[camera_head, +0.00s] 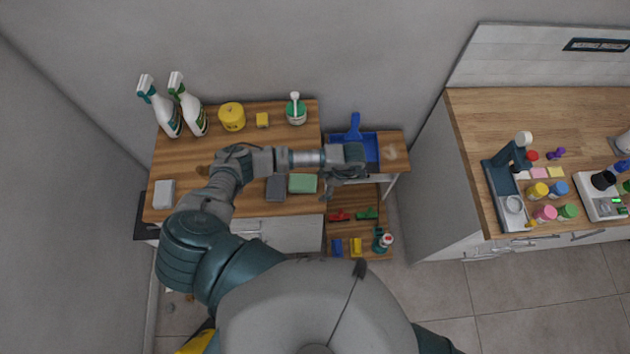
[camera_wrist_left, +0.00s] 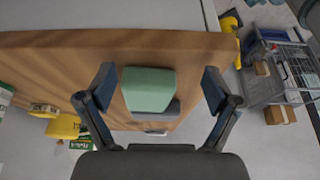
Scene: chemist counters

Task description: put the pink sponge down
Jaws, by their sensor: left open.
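A small flat pale pink block (camera_head: 511,173), which may be the pink sponge, lies on the right counter. It is too small to tell for certain, and no pink sponge shows in the left wrist view. My left gripper (camera_head: 332,190) is open at the right end of the left wooden counter, just right of a green sponge-like block (camera_head: 302,183). In the left wrist view, this green block (camera_wrist_left: 148,88) appears between the spread fingers (camera_wrist_left: 158,80), with nothing gripped. A dark grey block (camera_head: 276,188) lies left of the green one. My right gripper is out of view.
The left counter (camera_head: 170,150) carries spray bottles (camera_head: 188,104), a yellow canister (camera_head: 232,116) and a pale block (camera_head: 164,193). A blue tray (camera_head: 370,148) lies beyond my gripper, above a lower shelf with small items. The right counter (camera_head: 480,120) stands across a gap.

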